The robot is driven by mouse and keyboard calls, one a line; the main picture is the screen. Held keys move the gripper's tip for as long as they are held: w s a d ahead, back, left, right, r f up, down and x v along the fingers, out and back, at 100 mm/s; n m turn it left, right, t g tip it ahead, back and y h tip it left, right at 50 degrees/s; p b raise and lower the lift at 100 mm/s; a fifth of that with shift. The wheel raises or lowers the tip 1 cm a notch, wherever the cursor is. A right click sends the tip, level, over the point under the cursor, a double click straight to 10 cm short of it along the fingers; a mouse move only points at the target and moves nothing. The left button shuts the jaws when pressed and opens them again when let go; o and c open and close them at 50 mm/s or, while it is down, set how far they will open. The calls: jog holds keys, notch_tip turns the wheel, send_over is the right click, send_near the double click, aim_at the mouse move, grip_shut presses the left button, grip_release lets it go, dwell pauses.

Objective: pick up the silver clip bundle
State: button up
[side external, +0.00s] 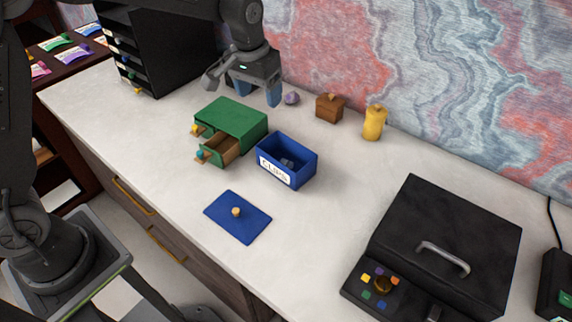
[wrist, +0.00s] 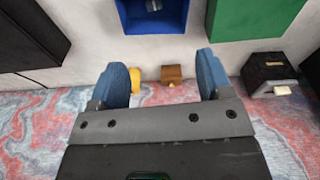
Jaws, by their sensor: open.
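The silver clip bundle (side external: 287,163) lies inside an open blue box (side external: 301,171) with a white label reading "CLIPS". In the wrist view, part of the bundle (wrist: 153,5) shows at the top edge, inside the blue box (wrist: 177,19). My gripper (side external: 257,92) is open and empty, with blue fingers spread. It hovers behind the green drawer box, well back from the blue box. In the wrist view, both fingers of my gripper (wrist: 161,72) are apart with nothing between them.
A blue lid (side external: 250,225) with a knob lies in front. A green drawer box (side external: 236,117) with a drawer pulled out stands left of the blue box. Behind are a purple object (side external: 292,98), brown box (side external: 329,108) and yellow canister (side external: 374,123). A black machine (side external: 440,225) stands right.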

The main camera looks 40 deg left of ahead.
jog(key=g, duration=0.2)
send_over(286, 162)
notch_tip(286, 162, down, 11)
jog(key=f, duration=0.7)
jog(key=shift+s+d+f, duration=0.1)
jog(key=shift+s+f, duration=0.1)
jog(key=shift+f, duration=0.2)
jog(key=shift+w+f, duration=0.2)
jog(key=shift+f, duration=2.9)
jog(key=c, duration=1)
jog(key=shift+r, duration=0.1)
